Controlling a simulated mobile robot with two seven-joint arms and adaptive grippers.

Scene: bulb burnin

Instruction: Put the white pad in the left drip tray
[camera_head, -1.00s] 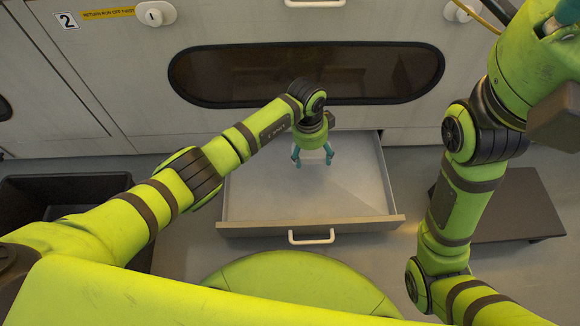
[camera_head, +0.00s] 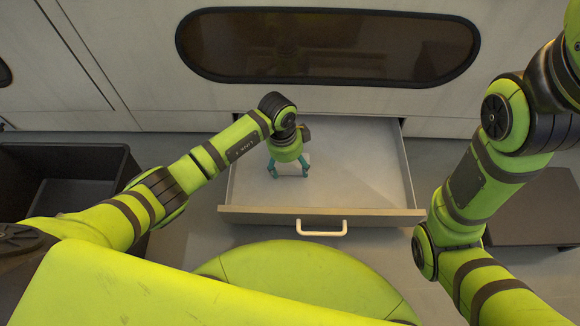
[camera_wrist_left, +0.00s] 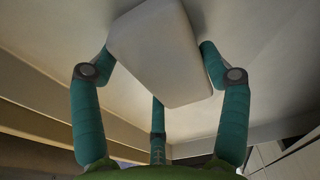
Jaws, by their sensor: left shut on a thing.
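The white pad (camera_wrist_left: 160,50) is a pale rounded block in the left wrist view, between the teal fingers of my left gripper (camera_wrist_left: 155,75). The gripper is shut on it. In the head view my left gripper (camera_head: 288,170) points down over the left half of an open drawer-like tray (camera_head: 320,215) under the dark window. The pad is mostly hidden there by the gripper. I cannot tell whether the pad touches the tray floor. My right gripper is out of view.
A black open bin (camera_head: 65,160) stands at the left. A dark flat platform (camera_head: 535,215) lies on the floor at the right, partly behind my right arm. The tray has a white front handle (camera_head: 321,228). The right part of its floor is bare.

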